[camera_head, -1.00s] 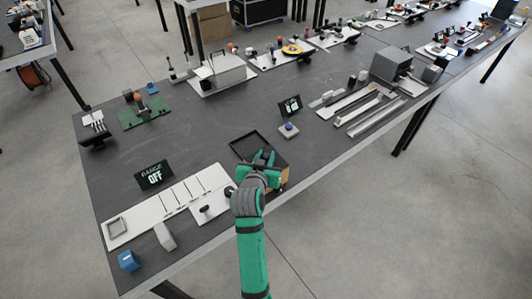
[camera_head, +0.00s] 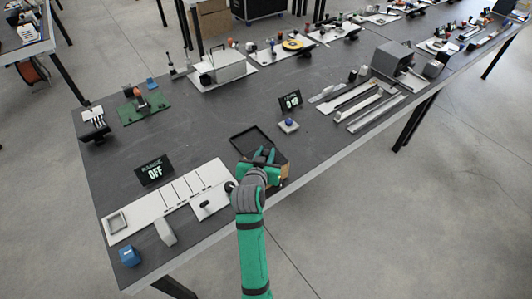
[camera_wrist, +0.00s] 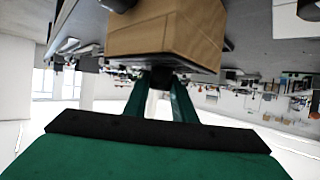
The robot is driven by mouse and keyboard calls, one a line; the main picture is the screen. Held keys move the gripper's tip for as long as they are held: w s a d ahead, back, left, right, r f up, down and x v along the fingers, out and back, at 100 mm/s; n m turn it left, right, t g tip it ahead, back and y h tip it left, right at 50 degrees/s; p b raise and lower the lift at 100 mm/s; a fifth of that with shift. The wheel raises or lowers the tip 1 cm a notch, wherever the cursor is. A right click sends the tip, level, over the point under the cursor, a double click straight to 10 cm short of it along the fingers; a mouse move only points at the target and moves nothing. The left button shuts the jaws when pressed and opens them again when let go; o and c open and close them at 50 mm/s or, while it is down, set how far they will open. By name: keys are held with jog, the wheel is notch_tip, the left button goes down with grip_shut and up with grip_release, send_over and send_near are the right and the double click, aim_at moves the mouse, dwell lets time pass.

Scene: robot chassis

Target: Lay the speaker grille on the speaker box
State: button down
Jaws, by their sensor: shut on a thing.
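The speaker box (camera_head: 284,172) stands at the table's front edge, with light wooden sides and a dark rimmed top. Its wooden face (camera_wrist: 165,30) fills the top of the wrist view, which looks upside down. The flat black panel with a raised rim (camera_head: 247,138) at the box top looks like the speaker grille; I cannot tell it clearly from the box's own top. My gripper (camera_head: 264,156) is over the front part of this panel. In the wrist view its green fingers (camera_wrist: 159,82) are shut on a dark piece by the box's top edge. The fingers hide the contact.
A small grey block with a blue knob (camera_head: 289,125) and a dark display (camera_head: 290,101) stand behind the box. The table behind, towards the left, has clear room.

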jog(key=c, duration=1.4)
grip_release()
jog(key=v, duration=1)
jog(key=shift+s+r, duration=0.2)
jog(key=shift+s, duration=0.15)
jog(key=shift+a, duration=0.1)
